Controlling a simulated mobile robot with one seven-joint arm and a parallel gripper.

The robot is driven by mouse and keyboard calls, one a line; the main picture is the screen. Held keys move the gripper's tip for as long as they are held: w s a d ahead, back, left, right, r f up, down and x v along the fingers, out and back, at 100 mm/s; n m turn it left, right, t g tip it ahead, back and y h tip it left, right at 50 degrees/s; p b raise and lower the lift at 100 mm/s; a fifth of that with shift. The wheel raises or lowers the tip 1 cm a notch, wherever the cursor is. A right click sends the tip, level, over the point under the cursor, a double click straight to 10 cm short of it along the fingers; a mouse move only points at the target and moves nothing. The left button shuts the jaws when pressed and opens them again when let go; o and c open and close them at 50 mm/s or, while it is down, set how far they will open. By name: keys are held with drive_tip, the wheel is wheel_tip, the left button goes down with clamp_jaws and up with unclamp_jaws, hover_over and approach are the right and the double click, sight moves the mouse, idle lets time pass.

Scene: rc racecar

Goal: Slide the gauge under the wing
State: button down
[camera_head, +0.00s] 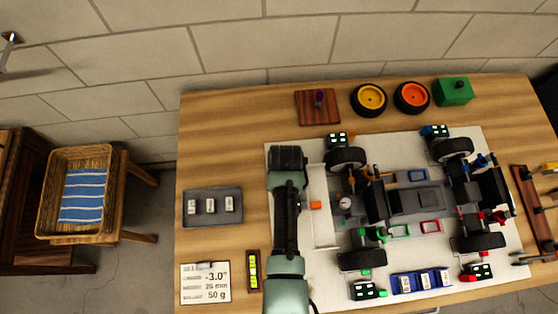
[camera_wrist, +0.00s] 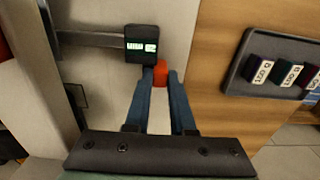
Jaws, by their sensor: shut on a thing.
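My gripper (camera_wrist: 160,75) has its two blue fingers close around a small orange piece (camera_wrist: 160,73), which I take for part of the gauge. A black box with a lit display (camera_wrist: 140,45) sits right by the fingertips, and a grey metal bar (camera_wrist: 90,38) runs left from it. I cannot tell if the box and the orange piece are one thing. In the head view my arm hides the fingers; an orange piece (camera_head: 316,205) shows just right of it. The race car (camera_head: 415,200) stands on the pale mat, with a dark wing-like panel (camera_head: 496,188) at its right end.
A grey tray (camera_head: 188,220) of labelled blocks lies left of the mat. A blue tray (camera_head: 394,286) of labelled blocks is in front of the car. A card (camera_head: 205,289) reads -3.0°, 26 mm, 50 g. Two loose wheels (camera_head: 370,99) (camera_head: 411,98) lie behind. Display pads stand near the wheels.

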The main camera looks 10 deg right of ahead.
drive_tip(key=c, duration=0.8)
unclamp_jaws()
drive_tip(key=shift+d, duration=0.35)
drive_tip(key=shift+o, duration=0.2)
drive_tip(key=shift+a+r, duration=0.15)
wheel_tip(320, 180, up, 13)
